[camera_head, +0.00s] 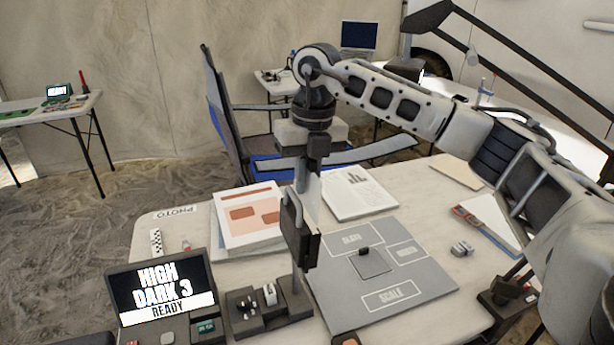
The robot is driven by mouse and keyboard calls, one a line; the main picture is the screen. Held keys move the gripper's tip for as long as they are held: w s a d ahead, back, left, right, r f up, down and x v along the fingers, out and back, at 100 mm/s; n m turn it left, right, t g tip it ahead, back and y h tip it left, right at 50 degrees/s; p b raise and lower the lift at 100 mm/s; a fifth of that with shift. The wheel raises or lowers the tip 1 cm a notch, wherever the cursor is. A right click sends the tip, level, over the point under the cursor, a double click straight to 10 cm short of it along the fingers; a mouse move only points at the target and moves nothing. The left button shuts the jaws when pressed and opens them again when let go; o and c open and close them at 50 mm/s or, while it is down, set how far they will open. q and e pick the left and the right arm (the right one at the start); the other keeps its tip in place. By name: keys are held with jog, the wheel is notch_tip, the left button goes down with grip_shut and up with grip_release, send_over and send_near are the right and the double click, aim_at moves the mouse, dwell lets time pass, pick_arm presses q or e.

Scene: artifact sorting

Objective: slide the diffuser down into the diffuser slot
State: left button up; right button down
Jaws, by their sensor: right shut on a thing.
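My right gripper (308,168) points straight down over the table and is shut on the diffuser. The diffuser appears as a thin, pale upright panel (313,198), mostly edge-on, below the fingers. Directly under it is a dark lamp head (304,248) on a thin post, which seems to carry the diffuser slot. The panel's lower end meets or overlaps the top of the lamp head in this view. I cannot tell whether it is inside the slot or in front of it. The slot opening is hidden. My left gripper is not in view.
A grey mat (430,285) with a small dark piece lies right of the lamp. A display (160,291) reads "HIGH DARK 3 READY" at left. A dark tray (262,318) with small items stands beside the post. Papers (247,215) and a blue chair (225,125) are behind.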

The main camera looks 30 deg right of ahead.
aim_at(305, 207)
jog(key=shift+f, duration=0.15)
jog(key=shift+a+f+b, duration=0.15)
jog(key=shift+f+b, duration=0.8)
jog(key=shift+f, duration=0.4)
jog(key=c, duration=1.4)
grip_release()
jog(key=shift+f, duration=0.1)
jog(key=shift+c, duration=0.2)
notch_tip(305, 207, up, 16)
jog(key=d+p, duration=0.1)
jog(key=shift+d+p, duration=0.15)
jog(key=shift+p, duration=0.2)
